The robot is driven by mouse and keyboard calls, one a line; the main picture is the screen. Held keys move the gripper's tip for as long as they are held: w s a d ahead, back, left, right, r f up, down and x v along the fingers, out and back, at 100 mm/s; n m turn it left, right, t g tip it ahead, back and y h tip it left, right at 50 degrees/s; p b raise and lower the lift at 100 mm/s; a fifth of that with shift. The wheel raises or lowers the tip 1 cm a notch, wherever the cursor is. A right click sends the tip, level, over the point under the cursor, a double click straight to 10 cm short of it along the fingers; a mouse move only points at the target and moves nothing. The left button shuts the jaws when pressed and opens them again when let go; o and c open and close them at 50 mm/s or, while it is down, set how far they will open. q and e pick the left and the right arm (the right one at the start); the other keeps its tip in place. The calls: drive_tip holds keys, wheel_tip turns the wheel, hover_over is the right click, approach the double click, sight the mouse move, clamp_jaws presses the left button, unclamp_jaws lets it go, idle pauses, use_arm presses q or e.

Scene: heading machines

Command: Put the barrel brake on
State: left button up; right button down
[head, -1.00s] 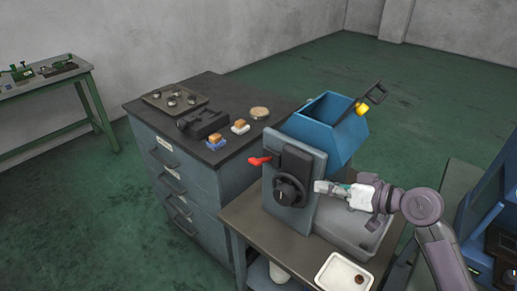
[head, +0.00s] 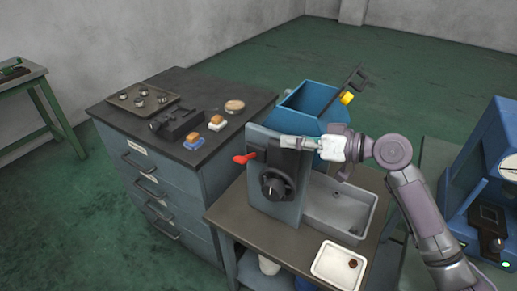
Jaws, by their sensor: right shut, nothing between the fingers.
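The blue barrel (head: 309,101) sits tilted behind the grey front panel of its stand (head: 261,205), its open mouth facing up. A red-handled lever (head: 243,158), which looks like the brake, sticks out to the left of the panel's black upper housing. A black round knob (head: 275,186) is below that housing. My right gripper (head: 285,143) is shut and empty, its fingers pointing left across the top of the housing, to the right of the red lever. Whether it touches the housing I cannot tell. My left gripper is out of view.
A grey basin (head: 340,207) lies right of the panel, with a white tray (head: 325,265) in front. A dark-topped drawer cabinet (head: 230,84) with small parts stands left. A blue machine (head: 490,185) is at the right. A yellow-knobbed black latch piece (head: 356,84) rises beside the barrel mouth.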

drive_tip(key=p, duration=0.3)
hover_over(247, 157)
drive_tip(key=d, duration=0.2)
drive_tip(key=f, duration=0.3)
drive_tip(key=s+a+f+p, duration=0.1)
drive_tip(key=s+f, duration=0.1)
drive_tip(key=f, duration=0.1)
drive_tip(key=shift+a, duration=0.2)
